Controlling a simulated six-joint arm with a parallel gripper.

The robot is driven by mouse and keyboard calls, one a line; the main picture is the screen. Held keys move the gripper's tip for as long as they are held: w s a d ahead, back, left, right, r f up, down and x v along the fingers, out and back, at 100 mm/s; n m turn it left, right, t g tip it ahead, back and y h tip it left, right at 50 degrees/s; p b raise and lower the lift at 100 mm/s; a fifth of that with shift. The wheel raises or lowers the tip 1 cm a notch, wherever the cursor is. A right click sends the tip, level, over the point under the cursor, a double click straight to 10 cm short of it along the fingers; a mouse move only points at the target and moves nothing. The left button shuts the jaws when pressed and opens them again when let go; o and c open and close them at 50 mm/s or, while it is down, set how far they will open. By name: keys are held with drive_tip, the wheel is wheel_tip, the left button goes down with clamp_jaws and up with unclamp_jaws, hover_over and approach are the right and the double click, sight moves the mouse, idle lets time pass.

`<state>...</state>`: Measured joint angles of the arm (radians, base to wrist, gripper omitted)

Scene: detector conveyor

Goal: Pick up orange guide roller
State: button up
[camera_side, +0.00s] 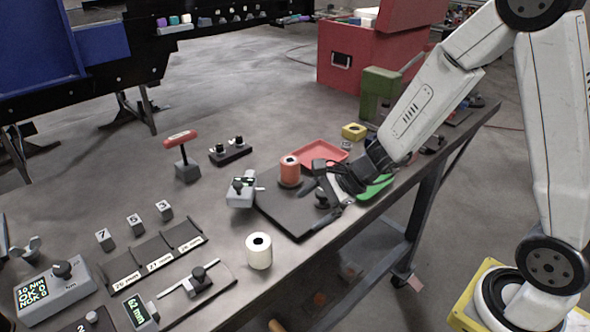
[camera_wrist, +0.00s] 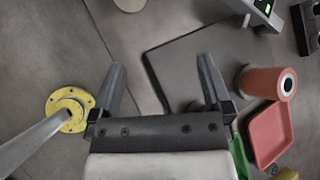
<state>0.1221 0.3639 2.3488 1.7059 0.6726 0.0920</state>
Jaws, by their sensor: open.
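The orange guide roller (camera_side: 290,174) stands upright at the back of a dark flat plate (camera_side: 284,213) in the side view. In the wrist view the roller (camera_wrist: 262,83) lies to the right, outside the right finger, with its pale end ring and dark bore showing. My gripper (camera_side: 327,192) is low over the plate, just right of the roller in the side view. In the wrist view my gripper (camera_wrist: 163,80) is open, its fingers wide apart with nothing between them. The roller is apart from the fingers.
A red tray (camera_side: 320,154) sits behind the roller, and a green item (camera_side: 375,188) lies by my gripper. A grey device (camera_side: 241,192) stands left of the plate. A white roller (camera_side: 259,252) stands in front. A yellow block (camera_side: 354,131) is farther back.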

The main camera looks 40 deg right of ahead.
sight(297, 164)
drive_tip(key=w+d+m+t, duration=0.1)
drive_tip(key=w+m, duration=0.1)
drive_tip(key=w+d+m+t, duration=0.1)
drive_tip(key=w+m, duration=0.1)
drive_tip(key=w+d+m+t+h, duration=0.1)
drive_tip(key=w+m+t, duration=0.1)
drive_tip(key=m, duration=0.1)
drive_tip(key=shift+w+d+r, duration=0.1)
drive_tip(key=shift+d+r, duration=0.1)
drive_tip(key=shift+d, duration=0.15)
drive_tip(key=w+d+m+t+h, duration=0.1)
drive_tip(key=d+m, duration=0.1)
drive_tip(key=w+d+m+t+h, duration=0.1)
drive_tip(key=m, duration=0.1)
drive_tip(key=w+d+m+t+h, duration=0.1)
drive_tip(key=d+m, duration=0.1)
drive_tip(key=shift+w+d+f+h, duration=0.1)
drive_tip(key=shift+w+d+h, duration=0.2)
drive_tip(key=shift+w+d, duration=0.1)
drive_tip(key=shift+w+d+m+h, duration=0.2)
drive_tip(key=shift+d+m+h, duration=0.25)
drive_tip(key=shift+m, duration=0.15)
drive_tip(key=shift+x, duration=1.35)
drive_tip(key=shift+w+a, duration=0.1)
drive_tip(key=shift+w, duration=0.05)
drive_tip(key=shift+x, duration=2.4)
clamp_jaws()
